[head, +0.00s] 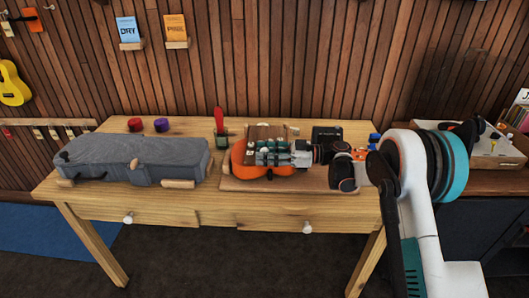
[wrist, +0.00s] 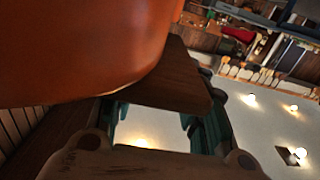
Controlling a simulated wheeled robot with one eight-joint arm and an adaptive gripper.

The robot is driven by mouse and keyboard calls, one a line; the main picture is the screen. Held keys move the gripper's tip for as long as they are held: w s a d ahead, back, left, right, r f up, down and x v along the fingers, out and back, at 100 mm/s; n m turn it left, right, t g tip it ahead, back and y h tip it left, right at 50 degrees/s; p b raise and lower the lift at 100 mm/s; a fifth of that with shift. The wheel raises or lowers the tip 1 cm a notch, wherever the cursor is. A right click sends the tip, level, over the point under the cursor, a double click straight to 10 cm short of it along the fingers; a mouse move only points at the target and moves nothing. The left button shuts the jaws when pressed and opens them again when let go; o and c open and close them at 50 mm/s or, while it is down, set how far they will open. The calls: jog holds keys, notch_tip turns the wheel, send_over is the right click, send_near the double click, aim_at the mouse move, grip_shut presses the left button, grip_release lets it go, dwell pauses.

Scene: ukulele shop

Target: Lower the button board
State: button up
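An orange rounded ukulele body (head: 240,160) lies on a low wooden base (head: 228,184) on the table. A dark brown board (head: 265,131), which I take to be the button board, stands tilted up at its back. My gripper (head: 268,152) reaches in from the right, over the orange body and in front of the board, hiding its lower part. In the wrist view the orange body (wrist: 80,45) is very close, with a brown slab (wrist: 165,82) beside it. My teal fingers (wrist: 160,125) are apart, with a bright gap between them. Contact with the board cannot be told.
A white tray (head: 495,150) stands at far right.

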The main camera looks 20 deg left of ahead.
dwell(0.3)
jog(key=v, duration=1.2)
jog(key=shift+w+r, duration=0.1)
jog(key=s+d+r+m+t+h, duration=0.6)
jog(key=s+d+r+m+h, duration=0.2)
jog(key=s+r+m, duration=0.4)
jog(key=s+d+f+m+t+h, duration=0.1)
jog(key=s+d+m+h, duration=0.3)
jog(key=s+d, duration=0.6)
jog(key=s+d+f+m+t+h, duration=0.2)
jog(key=s+d+m+t+h, duration=0.2)
jog(key=s+d, duration=0.7)
jog(key=s+h, duration=0.1)
jog(key=s, duration=0.2)
jog(key=shift+s+f+m+h, duration=0.25)
jog(key=shift+m+h, duration=0.05)
jog(key=shift+m, duration=0.1)
